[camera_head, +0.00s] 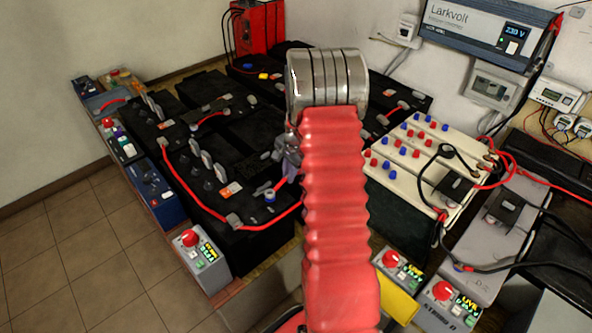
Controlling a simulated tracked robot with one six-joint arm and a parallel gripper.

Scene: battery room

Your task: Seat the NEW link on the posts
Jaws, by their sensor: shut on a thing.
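My arm's red ribbed sleeve and silver end joint fill the middle of the view. A small grey-purple part of my gripper (288,158) shows at the left edge of the sleeve, above the black batteries (262,240). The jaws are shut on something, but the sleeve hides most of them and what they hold. I cannot make out the NEW link. Grey posts with lugs stand on the black batteries.
Cream batteries (384,178) with red and blue caps stand to the right, with black and red cables. Several grey boxes with red knobs (190,238) line the front. A Larkvolt inverter (490,35) hangs on the wall. Tiled floor (80,240) is clear at left.

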